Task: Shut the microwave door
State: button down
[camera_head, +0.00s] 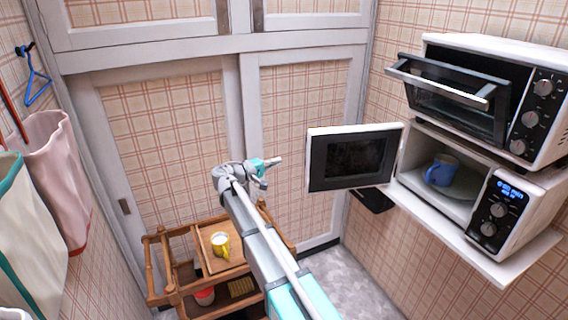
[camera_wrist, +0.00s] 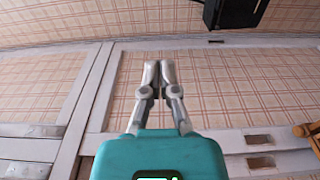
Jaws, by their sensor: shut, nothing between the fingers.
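The white microwave (camera_head: 516,190) stands on a wall shelf at the right in the head view. Its door (camera_head: 354,158), white-framed with a dark window, is swung wide open toward the left. A blue mug (camera_head: 441,170) is inside the microwave. My gripper (camera_head: 277,161) is to the left of the door's outer edge, apart from it, and points right. In the wrist view my gripper (camera_wrist: 159,68) shows its fingers together with nothing between them. A dark object at the top of the wrist view is cut off, and I cannot tell what it is.
A toaster oven (camera_head: 548,110) with its door tilted open sits above the microwave. The white shelf (camera_head: 452,232) juts out below. A wooden cart (camera_head: 172,268) with a yellow mug (camera_head: 220,244) stands beneath my arm. Bags (camera_head: 52,150) hang at the left.

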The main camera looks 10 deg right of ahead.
jog(key=d, duration=0.9)
jog(key=shift+s, duration=0.2)
dwell(0.3)
